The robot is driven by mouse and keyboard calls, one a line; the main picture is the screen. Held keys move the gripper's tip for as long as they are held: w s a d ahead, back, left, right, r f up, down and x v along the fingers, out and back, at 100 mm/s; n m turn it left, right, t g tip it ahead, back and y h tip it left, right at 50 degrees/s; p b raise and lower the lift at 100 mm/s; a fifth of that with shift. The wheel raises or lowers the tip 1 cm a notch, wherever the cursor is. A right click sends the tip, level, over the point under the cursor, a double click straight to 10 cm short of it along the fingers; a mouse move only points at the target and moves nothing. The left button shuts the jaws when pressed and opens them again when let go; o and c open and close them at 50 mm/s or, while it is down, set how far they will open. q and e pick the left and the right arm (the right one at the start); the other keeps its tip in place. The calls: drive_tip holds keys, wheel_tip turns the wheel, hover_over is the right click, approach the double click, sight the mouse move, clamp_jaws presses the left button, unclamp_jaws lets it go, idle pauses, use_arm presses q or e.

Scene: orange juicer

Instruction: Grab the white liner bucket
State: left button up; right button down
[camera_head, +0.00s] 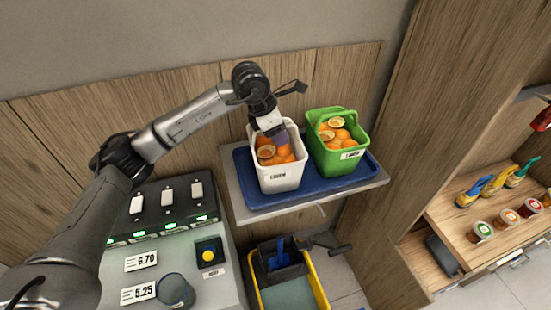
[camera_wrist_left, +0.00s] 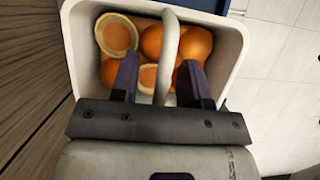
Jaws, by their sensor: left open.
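The white liner bucket (camera_head: 279,178) stands upright on a blue tray (camera_head: 241,172), holding oranges and orange halves. My left gripper (camera_head: 279,138) is over the bucket's opening, pointing down. In the left wrist view the white bucket (camera_wrist_left: 236,50) fills the upper middle, with orange pieces inside. Its handle (camera_wrist_left: 167,62) runs between the two dark fingers of my left gripper (camera_wrist_left: 159,82). The fingers are apart, one on each side of the handle, and I see a gap on both sides. My right gripper is not in view.
A green bucket (camera_head: 337,157) of oranges stands close to the right of the white one on the same tray. A grey machine with price labels (camera_head: 140,261) is at left. A yellow mop bucket (camera_head: 318,287) is below. A wooden shelf (camera_head: 468,215) stands at right.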

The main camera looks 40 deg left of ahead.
use_arm(q)
clamp_jaws()
drive_tip(key=shift+r, duration=0.15)
idle(1.2)
